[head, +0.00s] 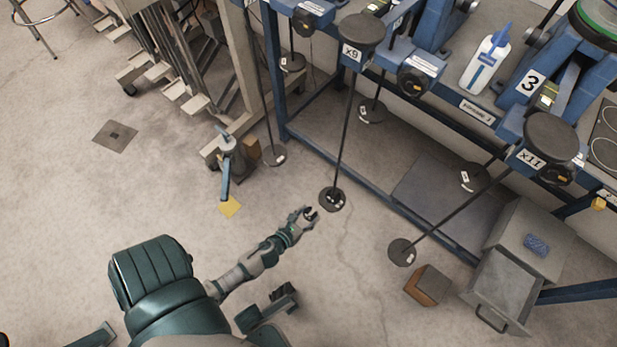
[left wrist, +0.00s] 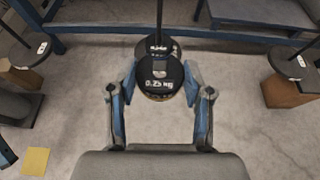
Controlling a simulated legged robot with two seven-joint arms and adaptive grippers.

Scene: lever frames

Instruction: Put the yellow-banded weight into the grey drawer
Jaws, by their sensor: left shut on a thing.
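My left gripper (head: 308,214) is shut on a small black slotted disc weight (left wrist: 160,84) marked 0.25 kg. In the left wrist view the fingers (left wrist: 160,90) press on its two sides. The same hanger's disc (head: 333,200) is beside the gripper in the head view. The grey drawer (head: 498,292) stands open at the lower right.
A brown wooden block (head: 427,285) stands left of the drawer. A second long rod ends in a black disc (head: 402,252) near the block. A blue frame (head: 385,205) bounds the back. A yellow square (head: 230,207) lies on the floor. The near floor is mostly clear.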

